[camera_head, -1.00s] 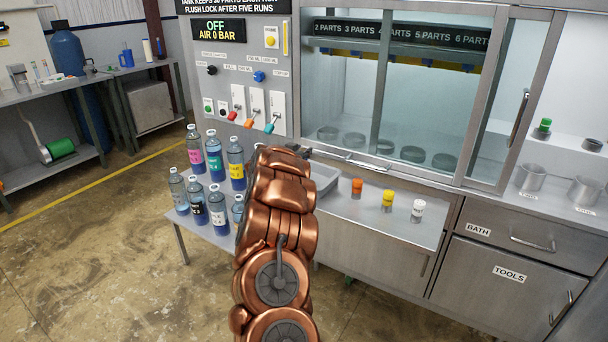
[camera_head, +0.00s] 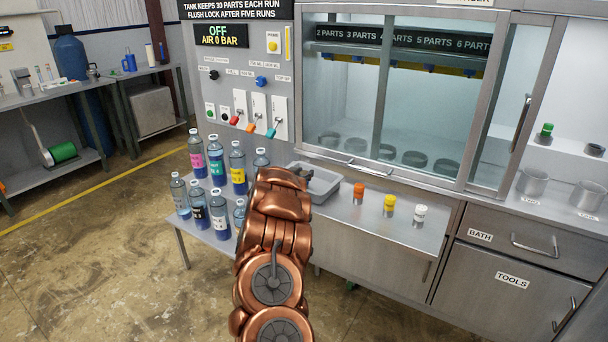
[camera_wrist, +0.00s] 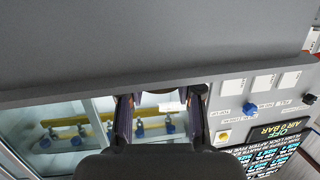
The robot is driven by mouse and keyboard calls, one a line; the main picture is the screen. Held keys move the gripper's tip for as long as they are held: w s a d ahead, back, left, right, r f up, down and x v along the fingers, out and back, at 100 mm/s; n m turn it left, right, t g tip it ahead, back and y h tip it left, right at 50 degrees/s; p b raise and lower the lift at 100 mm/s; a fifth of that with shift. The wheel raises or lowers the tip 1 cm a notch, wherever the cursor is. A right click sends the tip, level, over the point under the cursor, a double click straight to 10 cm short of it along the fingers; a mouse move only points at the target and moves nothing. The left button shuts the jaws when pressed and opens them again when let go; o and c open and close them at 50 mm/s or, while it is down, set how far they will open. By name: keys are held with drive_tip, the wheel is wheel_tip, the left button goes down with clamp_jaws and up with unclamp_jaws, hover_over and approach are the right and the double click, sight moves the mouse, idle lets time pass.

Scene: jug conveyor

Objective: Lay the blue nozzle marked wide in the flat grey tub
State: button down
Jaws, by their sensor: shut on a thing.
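The flat grey tub (camera_head: 322,184) stands on the bench behind my arm, left of the small bottles; my arm hides its near left part. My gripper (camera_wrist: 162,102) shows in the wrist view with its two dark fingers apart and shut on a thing. Only a pale bit with a white label (camera_wrist: 172,107) shows between the fingers; I cannot read the label or make out the thing's colour. In the head view my arm mostly hides the gripper, with a dark part of it at the tub's left end. I cannot identify the blue nozzle marked wide.
Orange (camera_head: 359,192), yellow (camera_head: 389,204) and white (camera_head: 420,214) capped small bottles stand right of the tub. Several labelled bottles (camera_head: 216,172) crowd the bench on the left. The glass cabinet (camera_head: 345,100) and switch panel (camera_head: 222,85) rise behind.

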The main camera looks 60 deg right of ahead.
drive_tip(key=c, duration=0.8)
unclamp_jaws()
drive_tip(key=shift+o, duration=0.2)
drive_tip(key=shift+a, duration=0.1)
drive_tip(key=b+v, duration=0.1)
drive_tip(key=v, duration=1.1)
drive_tip(key=shift+r, duration=0.1)
